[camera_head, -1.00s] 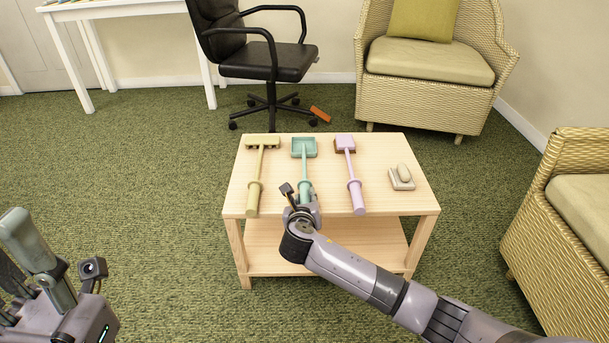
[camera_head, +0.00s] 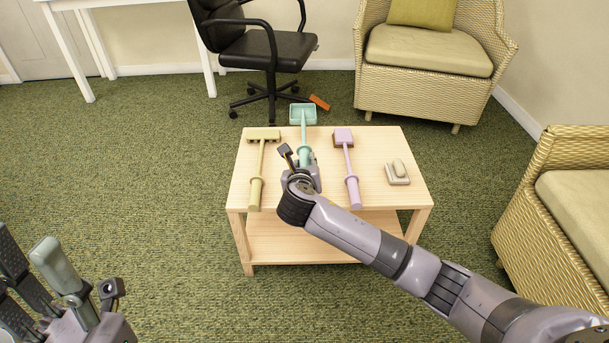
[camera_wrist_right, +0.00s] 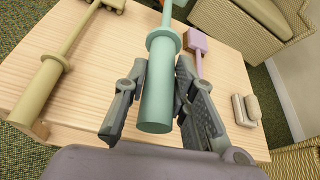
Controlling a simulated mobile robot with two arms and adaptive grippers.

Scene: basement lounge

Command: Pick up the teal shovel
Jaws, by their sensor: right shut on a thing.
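The teal shovel (camera_head: 303,118) is in the middle of the head view, its scoop pointing away from me and appearing past the far table edge. My right gripper (camera_head: 302,172) is shut on its handle and hides the handle's near end there. In the right wrist view the thick teal handle (camera_wrist_right: 158,95) sits between the two dark fingers of my right gripper (camera_wrist_right: 168,105). The shovel appears lifted off the table. My left gripper (camera_head: 45,285) is at the lower left, away from the table, its fingers partly cut off by the frame.
On the wooden table (camera_head: 380,150), a yellow rake (camera_head: 258,168) lies left of the shovel and a purple tool (camera_head: 349,168) lies right. A small dish with an oval object (camera_head: 397,173) is at the right. An office chair (camera_head: 270,55) and wicker armchairs (camera_head: 428,60) surround it.

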